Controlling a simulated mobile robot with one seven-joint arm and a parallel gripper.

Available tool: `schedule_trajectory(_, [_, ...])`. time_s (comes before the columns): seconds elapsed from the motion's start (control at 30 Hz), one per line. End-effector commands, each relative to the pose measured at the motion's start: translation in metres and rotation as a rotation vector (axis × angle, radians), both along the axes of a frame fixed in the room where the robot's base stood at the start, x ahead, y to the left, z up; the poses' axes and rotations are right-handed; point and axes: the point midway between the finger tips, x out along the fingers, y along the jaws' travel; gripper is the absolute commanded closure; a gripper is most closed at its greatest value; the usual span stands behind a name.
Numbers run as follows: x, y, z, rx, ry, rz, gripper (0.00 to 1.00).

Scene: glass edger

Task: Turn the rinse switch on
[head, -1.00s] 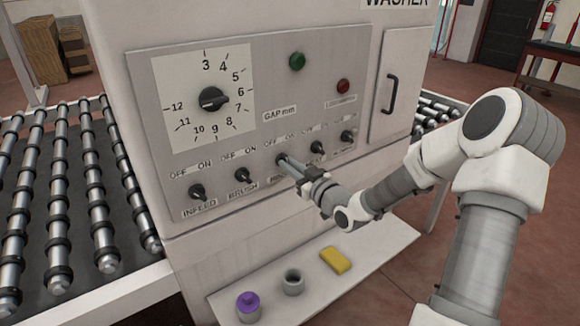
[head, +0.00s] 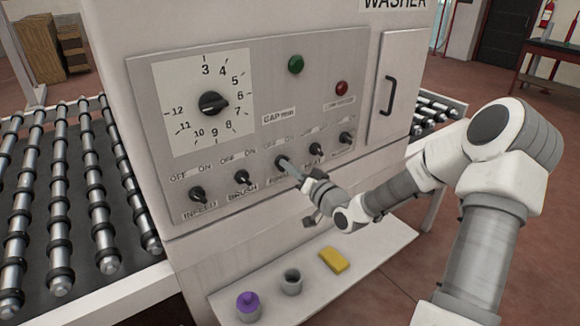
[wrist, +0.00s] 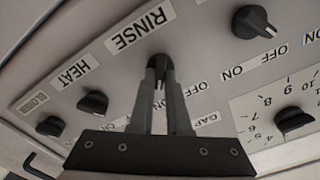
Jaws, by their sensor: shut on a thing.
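The rinse switch is a black rotary knob (head: 281,160) in the middle of the row on the washer panel. In the wrist view this knob (wrist: 159,62) sits beside the RINSE label (wrist: 140,29). My gripper (head: 286,163) reaches it from the lower right. In the wrist view both fingers of my gripper (wrist: 160,75) are shut around the knob, one on each side. The fingers partly cover the knob, so I cannot tell exactly where it points. Its OFF and ON marks are partly hidden in the head view.
The brush knob (head: 242,177) and infeed knob (head: 198,193) are to the left, the heat knob (head: 316,149) close on the right. The gap dial (head: 212,103) is above. A shelf below holds a purple-topped container (head: 248,305), a grey cup (head: 292,281) and a yellow block (head: 334,259).

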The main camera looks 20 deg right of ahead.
Motion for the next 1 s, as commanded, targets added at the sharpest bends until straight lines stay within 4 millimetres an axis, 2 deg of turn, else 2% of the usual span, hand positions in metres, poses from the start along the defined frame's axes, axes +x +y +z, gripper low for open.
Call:
schedule_trajectory(0.53, [-0.0002,-0.0001,-0.0007,0.023,0.010,0.000,1.00])
schedule_trajectory(0.57, [-0.0002,-0.0001,-0.0007,0.023,0.010,0.000,0.80])
schedule_trajectory(0.7, [-0.0002,-0.0002,-0.0006,0.022,0.010,0.000,0.55])
schedule_trajectory(1.0, [-0.0008,-0.0006,-0.0003,0.020,0.008,-0.001,0.55])
